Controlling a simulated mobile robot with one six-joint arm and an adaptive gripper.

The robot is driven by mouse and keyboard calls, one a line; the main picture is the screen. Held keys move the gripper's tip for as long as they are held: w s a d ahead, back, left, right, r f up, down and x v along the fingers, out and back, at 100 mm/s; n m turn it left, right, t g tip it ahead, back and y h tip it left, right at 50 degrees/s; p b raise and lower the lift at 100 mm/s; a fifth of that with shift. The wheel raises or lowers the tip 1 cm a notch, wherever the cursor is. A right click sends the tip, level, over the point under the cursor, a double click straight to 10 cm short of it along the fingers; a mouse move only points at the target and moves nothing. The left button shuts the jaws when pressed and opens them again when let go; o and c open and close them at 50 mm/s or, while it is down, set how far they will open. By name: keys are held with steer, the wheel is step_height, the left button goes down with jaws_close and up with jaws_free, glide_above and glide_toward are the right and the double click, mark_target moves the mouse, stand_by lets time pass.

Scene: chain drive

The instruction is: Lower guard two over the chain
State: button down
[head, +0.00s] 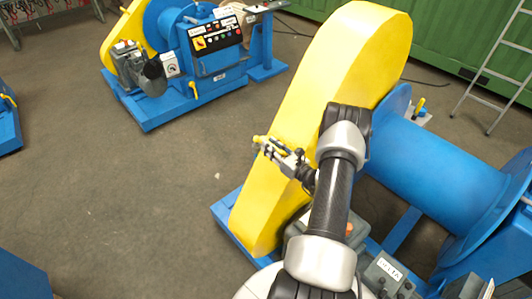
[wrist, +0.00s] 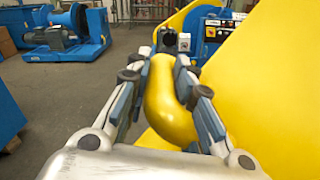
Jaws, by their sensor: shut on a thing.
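A large yellow chain guard (head: 325,75), long with rounded ends, stands at the near blue winch and slants from lower left to upper right. I take it as guard two; no number shows. It fills the right side of the wrist view (wrist: 270,95). My gripper (head: 266,146) is at the guard's left side. In the wrist view its fingers (wrist: 165,75) are closed on a curved yellow handle (wrist: 168,110). How the handle joins the guard is hidden. The chain is not visible. My arm covers part of the guard's right edge.
The near winch has a blue drum (head: 435,175) and a box labelled DELTA (head: 384,275). Another blue winch (head: 215,65) with its own yellow guard (head: 120,40) stands at upper left. A ladder (head: 500,60) stands at upper right. The floor left of the guard is clear.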

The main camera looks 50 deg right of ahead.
steer(key=s+d+f+m+b, duration=0.1)
steer(key=d+b, duration=0.4)
steer(key=d, duration=0.5)
steer(key=s+d+f+m+b, duration=0.1)
steer(key=d+f+b, duration=0.3)
steer(key=d, duration=0.6)
steer(key=shift+s+f+m+b, duration=0.15)
steer(key=shift+f+m+b, duration=0.2)
steer(key=shift+m+b, duration=0.6)
steer(key=shift+d+n, duration=0.1)
steer(key=shift+n, duration=0.15)
steer(key=c, duration=1.6)
jaws_free()
steer(key=shift+o, duration=1.2)
steer(key=shift+s, duration=0.4)
steer(key=s+a, duration=0.1)
steer(key=s, duration=1)
steer(key=shift+a, duration=0.15)
steer(key=shift+r, duration=0.1)
steer(key=shift+c, duration=0.3)
